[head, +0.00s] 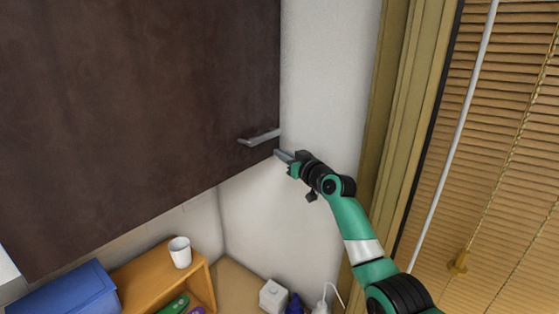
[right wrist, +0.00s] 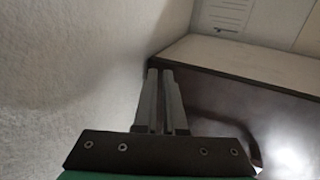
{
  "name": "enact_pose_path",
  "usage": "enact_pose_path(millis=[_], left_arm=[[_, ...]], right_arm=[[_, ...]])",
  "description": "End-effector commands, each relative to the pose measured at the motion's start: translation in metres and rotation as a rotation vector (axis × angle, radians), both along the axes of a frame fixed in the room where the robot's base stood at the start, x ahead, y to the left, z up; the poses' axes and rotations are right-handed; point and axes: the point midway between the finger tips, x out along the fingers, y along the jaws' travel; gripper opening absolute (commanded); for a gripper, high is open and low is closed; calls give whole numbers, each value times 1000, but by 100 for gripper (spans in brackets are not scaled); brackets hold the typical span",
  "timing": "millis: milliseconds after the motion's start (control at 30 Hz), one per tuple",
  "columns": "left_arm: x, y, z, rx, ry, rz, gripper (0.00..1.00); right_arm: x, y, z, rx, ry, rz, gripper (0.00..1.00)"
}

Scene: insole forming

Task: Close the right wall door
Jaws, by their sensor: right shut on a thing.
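The right wall door (head: 200,95) is a dark brown panel filling the upper left of the head view. Its metal bar handle (head: 260,137) sits near its lower right corner. My right gripper (head: 281,155) is at that lower right corner, just below the handle. In the right wrist view its two grey fingers (right wrist: 160,78) are close together against a dark brown surface (right wrist: 225,105), with the jaws shut on the door's edge. The exact contact is hard to see. Whether a gap remains behind the door cannot be told. My left gripper is not in view.
A white wall (head: 325,80) stands right of the door, then a window with blinds (head: 505,140). Below are a wooden shelf (head: 145,280) with a white cup (head: 180,252), a blue box (head: 70,292) and a white block (head: 272,296).

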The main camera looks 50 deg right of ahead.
Motion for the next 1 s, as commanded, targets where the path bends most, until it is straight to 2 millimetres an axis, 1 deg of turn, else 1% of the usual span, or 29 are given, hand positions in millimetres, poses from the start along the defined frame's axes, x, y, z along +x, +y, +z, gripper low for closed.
enact_pose_path(millis=[33, 233, 367, 467, 667, 700, 800, 833, 900, 1000], left_arm=[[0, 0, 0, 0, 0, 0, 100], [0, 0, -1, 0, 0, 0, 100], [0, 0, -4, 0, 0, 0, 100], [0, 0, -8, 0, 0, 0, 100], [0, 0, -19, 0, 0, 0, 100], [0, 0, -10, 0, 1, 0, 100], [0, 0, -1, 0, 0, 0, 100], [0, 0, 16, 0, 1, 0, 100], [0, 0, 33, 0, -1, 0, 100], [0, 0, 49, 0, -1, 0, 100]], right_arm=[[5, 6, -16, 11, 29, 9, 0], [4, 6, -18, 12, 33, 10, 0], [-3, 8, -20, 11, 36, 10, 0], [-13, 11, -21, 11, 33, 9, 0], [-48, 19, -18, 7, 23, 3, 0], [-56, 20, -11, 7, 22, 1, 0], [-76, 25, -9, 7, 20, -1, 0], [-80, 26, -2, 9, 21, -1, 0], [-89, 28, -1, 9, 21, -2, 0], [-102, 32, -3, 7, 19, -4, 0]])
